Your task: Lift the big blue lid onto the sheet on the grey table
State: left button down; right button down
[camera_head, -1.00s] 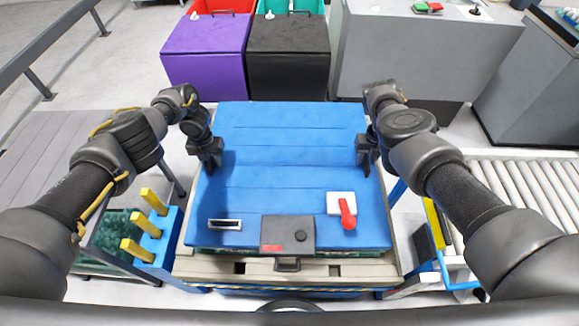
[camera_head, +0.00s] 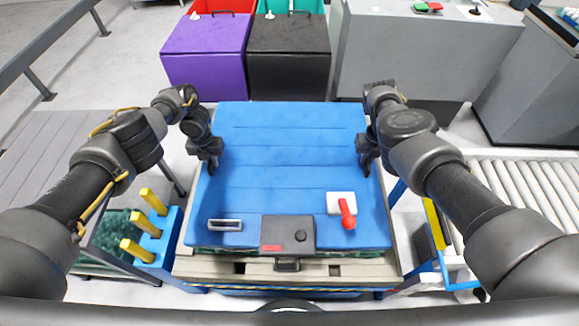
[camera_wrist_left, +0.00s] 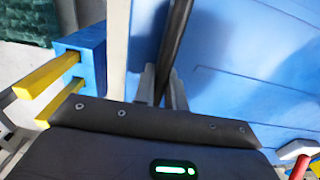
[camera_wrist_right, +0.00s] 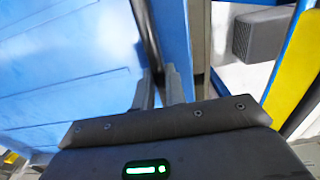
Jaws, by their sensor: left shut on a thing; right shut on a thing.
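The big blue lid (camera_head: 285,205) lies broad and flat in the middle of the head view, above a pale tray-like frame (camera_head: 335,270). My left gripper (camera_head: 211,167) is shut on the lid's left side. In the left wrist view its fingertips (camera_wrist_left: 162,82) close on a dark bar along that side. My right gripper (camera_head: 367,167) is shut on the lid's right side. In the right wrist view its fingertips (camera_wrist_right: 160,82) close on a similar dark bar. I cannot clearly make out the sheet. A grey slatted surface (camera_head: 65,140) is at the left.
A black box with a knob (camera_head: 288,235) and a red-handled switch (camera_head: 346,208) show at the lid's near end. Yellow pegs on a blue block (camera_head: 160,250) stand close at left. Purple (camera_head: 205,55) and black (camera_head: 288,60) bins stand behind. Rollers (camera_head: 530,190) are at right.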

pick_arm(q)
jog(key=shift+w+r, duration=0.2)
pick_arm(e)
jog(key=shift+w+r, duration=0.2)
dwell(0.5)
